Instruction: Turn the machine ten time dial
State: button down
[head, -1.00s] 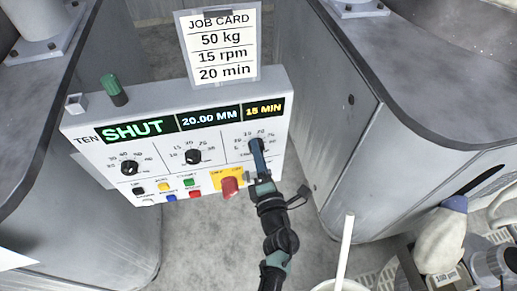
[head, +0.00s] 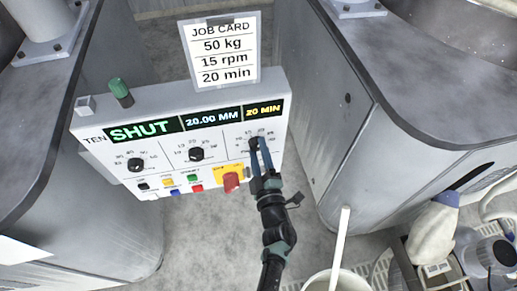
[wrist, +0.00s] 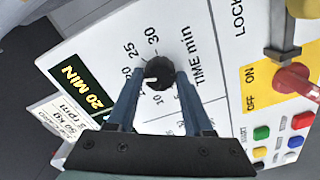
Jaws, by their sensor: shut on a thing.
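The time dial (wrist: 160,72) is a black knob on the white control panel of machine TEN (head: 92,139). My gripper (head: 259,143) reaches it from below at the panel's right and hides most of it in the head view. In the wrist view my gripper's two blue fingers (wrist: 160,82) are shut on the dial, one on each side. The job card (head: 223,52) above reads 50 kg, 15 rpm, 20 min.
Two more black dials, left (head: 136,165) and middle (head: 196,154), share the panel. A red switch handle (head: 231,182) on a yellow plate sits close below left of my gripper, with several coloured buttons beside it. A bucket (head: 318,283) stands at the bottom right.

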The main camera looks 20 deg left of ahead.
jog(key=shift+s+f, duration=0.1)
dwell(0.3)
jog(key=shift+c, duration=1.5)
grip_release()
jog(key=p+v, duration=0.2)
jog(key=v, duration=1.1)
jog(key=shift+p, duration=0.3)
